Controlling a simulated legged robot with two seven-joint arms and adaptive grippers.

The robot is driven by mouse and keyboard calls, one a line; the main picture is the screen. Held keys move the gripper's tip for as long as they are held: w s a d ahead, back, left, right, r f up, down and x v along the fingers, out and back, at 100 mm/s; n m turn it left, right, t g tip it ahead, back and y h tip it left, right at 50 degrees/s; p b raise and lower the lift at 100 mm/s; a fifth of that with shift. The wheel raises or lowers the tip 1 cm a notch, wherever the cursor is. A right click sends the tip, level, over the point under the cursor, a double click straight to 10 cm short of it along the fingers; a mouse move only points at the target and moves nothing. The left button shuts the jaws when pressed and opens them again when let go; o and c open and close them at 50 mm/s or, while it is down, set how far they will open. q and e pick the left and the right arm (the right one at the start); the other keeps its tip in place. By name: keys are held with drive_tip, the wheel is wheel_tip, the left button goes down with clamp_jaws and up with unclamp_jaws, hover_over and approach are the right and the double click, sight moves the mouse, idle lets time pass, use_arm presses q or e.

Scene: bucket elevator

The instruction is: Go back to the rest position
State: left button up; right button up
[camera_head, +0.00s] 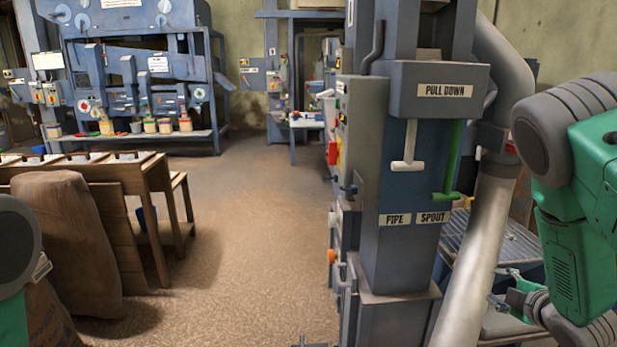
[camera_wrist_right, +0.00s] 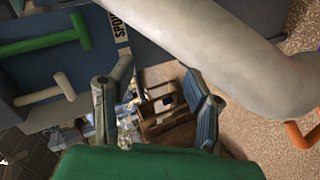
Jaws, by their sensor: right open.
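My right arm comes in at the right of the head view. Its gripper (camera_head: 497,285) is low at the right, beside the grey pipe (camera_head: 478,255) and partly overlapped by my own arm. In the right wrist view the two fingers of the right gripper (camera_wrist_right: 158,72) stand apart with nothing held between them. Of my left arm, only a green and grey part shows at the lower left edge of the head view. My left gripper is out of view.
The blue elevator column (camera_head: 395,250) stands close ahead, with a white handle (camera_head: 409,150) and a green handle (camera_head: 453,165) under a "PULL DOWN" label. Brown sacks (camera_head: 68,240) and a wooden bench (camera_head: 150,185) stand left. The floor (camera_head: 250,220) between is clear.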

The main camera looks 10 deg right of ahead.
drive_tip(key=s+a+f+m+g+b, duration=0.1)
drive_tip(key=s+a+f+m+g, duration=0.25)
drive_tip(key=s+a+f, duration=0.45)
drive_tip(key=s+a+f+m+g+b, duration=0.1)
drive_tip(key=s+a+f+m+g, duration=0.3)
drive_tip(key=f, duration=0.5)
drive_tip(key=s+a+f+m+g+y+b, duration=0.1)
drive_tip(key=s+a+f+m+g, duration=0.1)
drive_tip(key=s+a, duration=0.4)
drive_tip(key=s+a+f+m+g+y, duration=0.1)
drive_tip(key=s+a+f+m+g, duration=0.1)
drive_tip(key=s, duration=1.1)
drive_tip(key=a+f+g, duration=0.1)
drive_tip(key=a+f, duration=0.1)
drive_tip(key=a, duration=0.1)
drive_tip(key=shift+s+a+f+m+b, duration=0.2)
drive_tip(key=shift+s+a+m+b, duration=0.15)
drive_tip(key=shift+a+b, duration=0.05)
